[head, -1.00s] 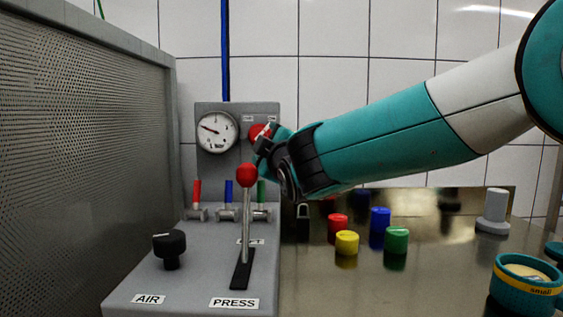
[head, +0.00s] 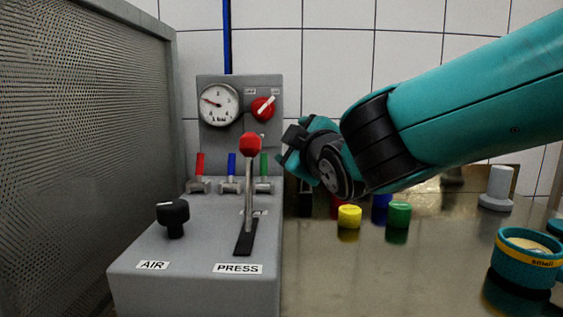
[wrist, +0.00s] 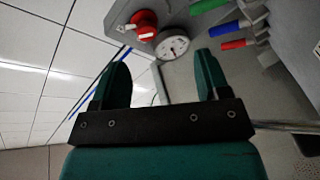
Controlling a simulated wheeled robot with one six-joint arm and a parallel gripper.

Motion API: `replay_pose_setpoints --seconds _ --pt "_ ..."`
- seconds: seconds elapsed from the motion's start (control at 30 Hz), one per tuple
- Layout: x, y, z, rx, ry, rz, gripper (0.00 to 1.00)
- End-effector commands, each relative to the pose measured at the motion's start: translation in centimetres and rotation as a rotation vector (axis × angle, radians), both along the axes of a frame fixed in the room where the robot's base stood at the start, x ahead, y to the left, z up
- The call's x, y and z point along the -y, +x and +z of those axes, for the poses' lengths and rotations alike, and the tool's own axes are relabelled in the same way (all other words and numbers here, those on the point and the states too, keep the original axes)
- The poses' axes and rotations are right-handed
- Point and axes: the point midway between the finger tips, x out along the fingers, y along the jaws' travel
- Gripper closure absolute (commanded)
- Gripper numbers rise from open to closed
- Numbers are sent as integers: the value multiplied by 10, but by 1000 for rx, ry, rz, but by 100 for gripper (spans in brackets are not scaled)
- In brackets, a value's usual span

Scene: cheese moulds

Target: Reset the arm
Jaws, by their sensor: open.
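My gripper (head: 290,148) is at the end of my teal arm, just right of the grey control panel in the head view. In the wrist view its two teal fingers (wrist: 160,80) stand apart with nothing between them. The red rotary switch (head: 263,108) on the upright panel is apart from the gripper, and it also shows in the wrist view (wrist: 144,25). The round gauge (head: 219,104) is left of the switch. The press lever with its red knob (head: 250,145) stands upright, left of the gripper.
A black AIR knob (head: 173,213) and red (head: 200,164), blue (head: 232,165) and green (head: 264,164) valve handles are on the panel. Yellow (head: 349,217) and green (head: 398,214) capped pieces stand below my arm. A perforated grey wall (head: 80,160) bounds the left.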

Motion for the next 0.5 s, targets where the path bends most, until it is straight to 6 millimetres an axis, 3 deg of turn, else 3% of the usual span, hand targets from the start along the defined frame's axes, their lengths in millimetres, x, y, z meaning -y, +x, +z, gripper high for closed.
replay_pose_setpoints --seconds 0.07,0.17,0.23,0.33,0.5 --pt "27 -15 -32 -230 84 -15 31" --pt "57 -61 -84 -603 207 -42 31" --pt "71 -102 -113 -839 267 -68 31" --pt "85 -157 -140 -1103 313 -108 31" --pt "102 -239 -164 -1430 331 -176 31"
